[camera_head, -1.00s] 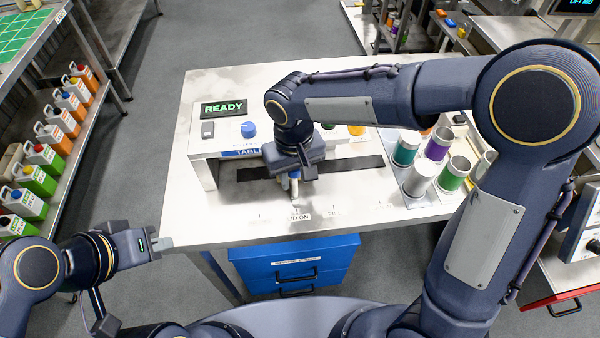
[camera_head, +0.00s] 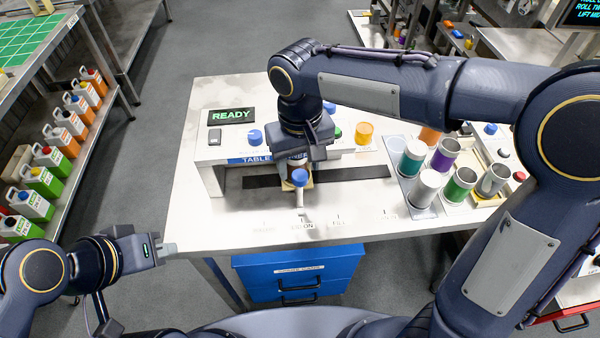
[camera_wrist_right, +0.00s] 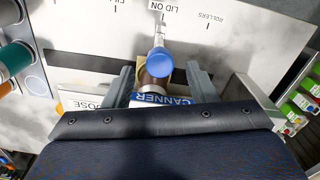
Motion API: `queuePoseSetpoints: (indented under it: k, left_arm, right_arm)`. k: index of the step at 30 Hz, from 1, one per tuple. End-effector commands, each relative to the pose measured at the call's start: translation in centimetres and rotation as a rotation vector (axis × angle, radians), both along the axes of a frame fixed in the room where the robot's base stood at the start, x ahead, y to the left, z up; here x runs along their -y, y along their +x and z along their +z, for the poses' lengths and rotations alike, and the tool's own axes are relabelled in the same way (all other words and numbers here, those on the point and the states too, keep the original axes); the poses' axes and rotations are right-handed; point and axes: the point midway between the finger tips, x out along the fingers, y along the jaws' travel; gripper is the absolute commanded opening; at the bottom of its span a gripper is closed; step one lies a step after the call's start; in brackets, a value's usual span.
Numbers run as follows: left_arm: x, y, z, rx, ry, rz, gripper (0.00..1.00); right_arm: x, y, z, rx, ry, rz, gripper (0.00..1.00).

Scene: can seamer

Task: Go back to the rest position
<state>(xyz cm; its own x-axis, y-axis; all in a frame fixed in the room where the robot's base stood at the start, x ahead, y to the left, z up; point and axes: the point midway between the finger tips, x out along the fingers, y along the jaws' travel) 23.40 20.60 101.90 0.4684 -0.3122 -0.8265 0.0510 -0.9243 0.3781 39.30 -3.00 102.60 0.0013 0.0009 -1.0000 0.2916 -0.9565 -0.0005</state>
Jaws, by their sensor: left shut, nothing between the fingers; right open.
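My right gripper (camera_head: 299,166) is open above the front of the can seamer table (camera_head: 188,206), with the arm reaching in from the right. In the right wrist view its two fingers (camera_wrist_right: 161,88) stand apart on either side of a blue-knobbed lever (camera_wrist_right: 159,63). They do not appear to touch the knob. The lever's blue knob (camera_head: 299,177) also shows in the head view, just in front of the gripper, near the LID ON mark. My left gripper (camera_head: 169,249) is shut and empty, beside the table's left front corner.
A panel with a green READY display (camera_head: 231,116) and coloured buttons stands behind the right gripper. Several coloured cans stand on a tray (camera_head: 424,212) to the right. Blue drawers (camera_head: 299,276) sit below the tabletop. The aisle floor (camera_head: 150,150) at left is clear.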

Motion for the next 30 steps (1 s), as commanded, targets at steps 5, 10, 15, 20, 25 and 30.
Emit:
queuePoseSetpoints:
  k: [5, 10, 15, 20, 25, 30]
  left_arm:
    - [0.0, 0.0, 0.0, 0.000, 0.000, 0.000, 0.00]
    - [0.0, 0.0, 0.0, 0.000, 0.000, 0.000, 0.00]
    - [0.0, 0.0, 0.0, 0.000, 0.000, 0.000, 0.00]
    - [0.0, 0.0, 0.0, 0.000, 0.000, 0.000, 0.00]
    - [0.0, 0.0, 0.0, 0.000, 0.000, 0.000, 0.00]
    - [0.0, 0.0, 0.0, 0.000, 0.000, 0.000, 0.00]
  right_arm:
    - [0.0, 0.0, 0.8, 0.000, 0.000, 0.000, 0.52]
    - [0.0, 0.0, 0.8, 0.000, 0.000, 0.000, 0.52]
    - [0.0, 0.0, 0.8, 0.000, 0.000, 0.000, 0.52]
    - [0.4, -0.1, 0.9, 0.002, 0.006, -0.004, 0.52]
    - [4.5, -1.3, 2.1, 0.028, 0.079, -0.058, 0.52]
    - [11.1, -5.2, 2.9, 0.101, 0.214, -0.165, 0.52]
